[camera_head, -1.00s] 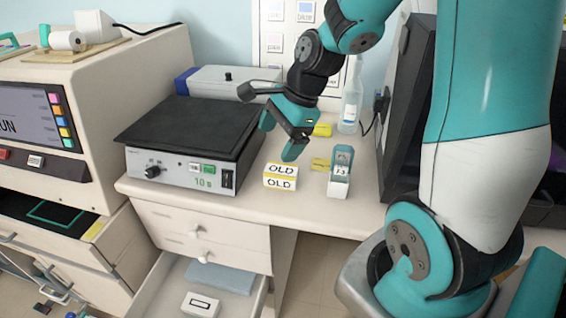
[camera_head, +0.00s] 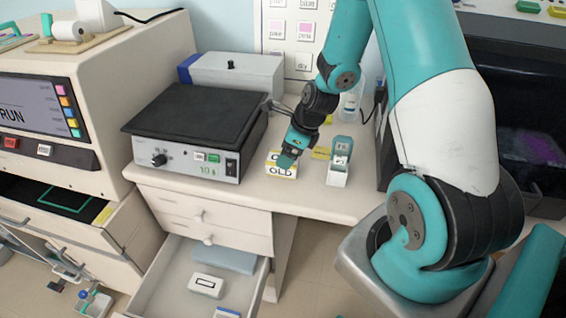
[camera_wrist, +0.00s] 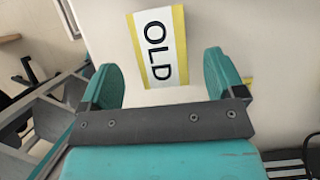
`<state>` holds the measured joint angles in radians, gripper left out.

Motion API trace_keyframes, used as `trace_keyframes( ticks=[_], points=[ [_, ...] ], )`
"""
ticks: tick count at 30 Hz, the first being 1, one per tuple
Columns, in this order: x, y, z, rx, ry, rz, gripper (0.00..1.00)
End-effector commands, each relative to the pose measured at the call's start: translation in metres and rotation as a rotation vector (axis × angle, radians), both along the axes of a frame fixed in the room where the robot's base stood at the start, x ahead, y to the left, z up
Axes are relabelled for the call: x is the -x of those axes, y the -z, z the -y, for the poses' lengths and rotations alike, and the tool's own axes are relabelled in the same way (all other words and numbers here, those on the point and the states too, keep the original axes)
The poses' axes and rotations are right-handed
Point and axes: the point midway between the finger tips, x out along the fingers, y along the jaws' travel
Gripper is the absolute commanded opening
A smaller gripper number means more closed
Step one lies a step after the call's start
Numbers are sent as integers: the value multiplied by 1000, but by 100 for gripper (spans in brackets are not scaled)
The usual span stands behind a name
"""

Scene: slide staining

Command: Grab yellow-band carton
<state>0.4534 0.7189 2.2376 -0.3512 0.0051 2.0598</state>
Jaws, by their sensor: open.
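The yellow-band carton (camera_head: 281,171) is a small white box with yellow bands and the word OLD on it. It stands on the counter right of the hot plate. My gripper (camera_head: 287,160) is just above it and hides part of its top in the head view. In the wrist view the carton (camera_wrist: 158,47) lies ahead of my gripper (camera_wrist: 163,75), between the lines of the two teal fingers and slightly beyond their tips. The fingers are open, with nothing held between them.
A black-topped hot plate (camera_head: 190,118) stands left of the carton. A small white and teal box (camera_head: 339,160) stands close on its right, with a yellow item (camera_head: 321,153) between. A drawer (camera_head: 190,265) below is open. A clear bottle (camera_head: 350,105) stands behind.

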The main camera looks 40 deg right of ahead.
Motion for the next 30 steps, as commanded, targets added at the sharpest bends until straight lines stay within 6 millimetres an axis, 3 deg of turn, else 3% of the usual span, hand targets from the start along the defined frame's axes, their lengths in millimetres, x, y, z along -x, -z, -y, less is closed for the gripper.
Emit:
trace_keyframes(
  ticks=[5, 15, 23, 24, 30],
  points=[
    [-3, 9, -3, -1, -1, -2, 88],
    [-17, 47, -12, 0, 0, -1, 88],
    [-18, 51, -13, 1, 0, 1, 88],
    [-18, 51, -13, 0, 0, 0, 86],
    [-18, 51, -13, 0, 0, 0, 40]
  ],
)
